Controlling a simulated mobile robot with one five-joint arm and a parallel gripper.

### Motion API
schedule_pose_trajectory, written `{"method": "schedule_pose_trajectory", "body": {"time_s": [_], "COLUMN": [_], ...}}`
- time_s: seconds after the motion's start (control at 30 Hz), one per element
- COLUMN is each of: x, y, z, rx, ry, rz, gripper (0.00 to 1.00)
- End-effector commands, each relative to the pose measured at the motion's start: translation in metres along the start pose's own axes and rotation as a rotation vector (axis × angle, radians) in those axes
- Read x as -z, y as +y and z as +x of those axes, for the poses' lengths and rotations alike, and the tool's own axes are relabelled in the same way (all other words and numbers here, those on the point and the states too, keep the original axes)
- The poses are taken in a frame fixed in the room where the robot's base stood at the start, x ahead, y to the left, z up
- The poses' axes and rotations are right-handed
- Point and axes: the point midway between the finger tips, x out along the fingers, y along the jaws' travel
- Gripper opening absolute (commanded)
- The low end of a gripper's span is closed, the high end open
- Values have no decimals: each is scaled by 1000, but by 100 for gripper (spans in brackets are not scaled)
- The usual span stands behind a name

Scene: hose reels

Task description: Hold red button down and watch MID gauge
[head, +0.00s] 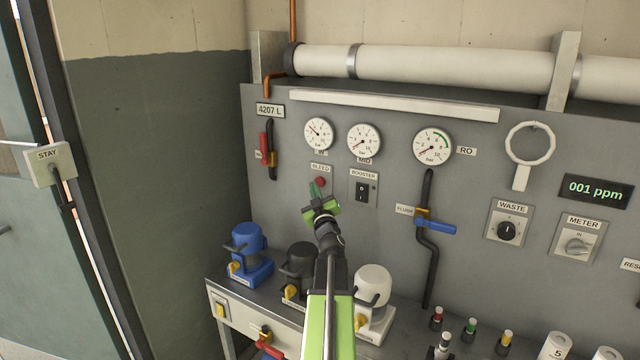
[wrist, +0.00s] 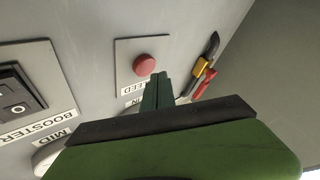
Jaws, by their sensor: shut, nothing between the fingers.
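The red button (head: 320,182) sits on the BLEED plate below the left gauge; in the wrist view the round button (wrist: 144,64) shows whole, standing out from its plate. My gripper (head: 314,190) is shut and empty, with its green fingertips at the button's lower left edge in the head view. In the wrist view the fingertips (wrist: 161,76) end just beside the button; I cannot tell whether they touch it. The MID gauge (head: 364,140) is the middle of three white dials, with its needle pointing low left. Its edge (wrist: 45,157) is partly hidden in the wrist view.
The BOOSTER switch (head: 362,192) is right of the button. A red-handled valve (head: 265,148) is on the left, and a blue-handled valve (head: 434,227) on the right. Blue (head: 249,250), black (head: 299,268) and white (head: 373,290) pump-like units stand on the bench below.

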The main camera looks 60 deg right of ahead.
Motion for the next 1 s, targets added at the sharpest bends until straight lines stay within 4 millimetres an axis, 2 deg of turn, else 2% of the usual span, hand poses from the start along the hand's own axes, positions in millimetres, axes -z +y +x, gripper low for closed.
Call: {"method": "schedule_pose_trajectory", "body": {"time_s": [1.0], "x": [-5], "y": [5], "z": [6], "rx": [0], "ry": [0], "rz": [0], "gripper": [0]}}
